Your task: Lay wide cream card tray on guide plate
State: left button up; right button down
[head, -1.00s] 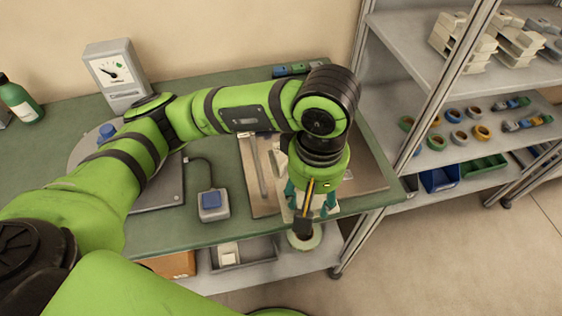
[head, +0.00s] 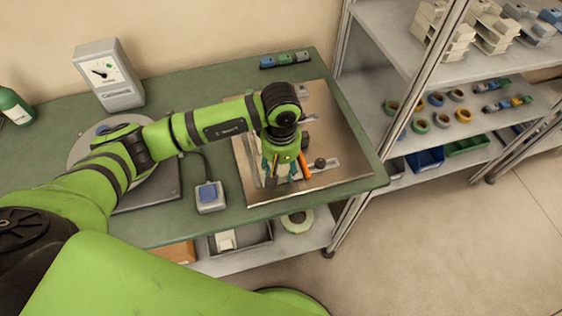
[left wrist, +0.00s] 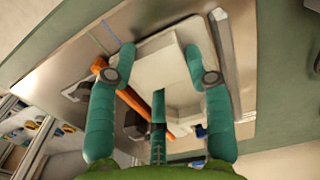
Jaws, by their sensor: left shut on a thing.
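My left gripper (head: 283,172) is over the near left part of the steel guide plate (head: 345,165), which lies on the green table. In the head view the gripper and wrist hide most of the tray. I cannot tell whether the tray touches the plate. My right gripper is not in view.
A blue-topped switch box (head: 209,197) stands left of the plate. A dial gauge (head: 108,76) stands at the back left. An orange rod (left wrist: 150,112) shows by the tray. A shelf rack (head: 395,55) with reels and trays is close on the right.

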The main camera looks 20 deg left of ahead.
pick_arm(q)
jog(key=shift+f, duration=0.2)
jog(key=o, duration=1.3)
jog(key=shift+c, duration=0.2)
jog(key=shift+r, duration=0.1)
jog(key=shift+r, duration=0.2)
notch_tip(320, 180, up, 12)
jog(key=b, duration=0.4)
jog(key=shift+f, duration=0.1)
